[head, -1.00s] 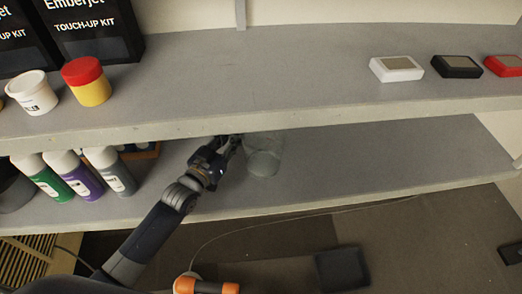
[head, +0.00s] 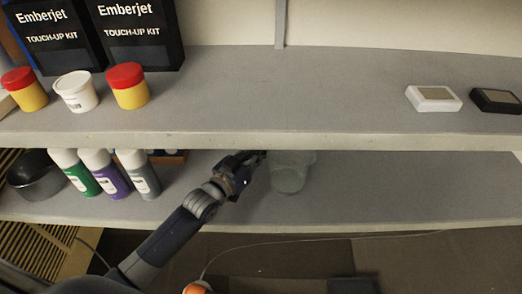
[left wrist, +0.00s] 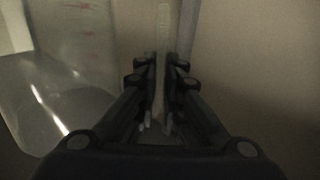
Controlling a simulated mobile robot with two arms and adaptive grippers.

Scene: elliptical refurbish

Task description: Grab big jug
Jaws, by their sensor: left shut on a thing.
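The big jug (head: 289,176) is a clear, see-through vessel on the lower shelf, partly under the upper shelf's edge. My left gripper (head: 256,158) is at the jug's left side. In the left wrist view the left gripper (left wrist: 161,85) is shut on a thin upright pale strip, which looks like the jug's handle. The jug's clear wall with reddish markings (left wrist: 85,45) fills the left of that view. The jug's top is hidden by the upper shelf in the head view. My right gripper is not in view.
Green, purple and grey-white bottles (head: 104,172) and a dark pot (head: 36,174) stand left on the lower shelf (head: 400,190). The upper shelf (head: 330,100) overhangs, with tubs, black boxes and small blocks. The lower shelf right of the jug is clear.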

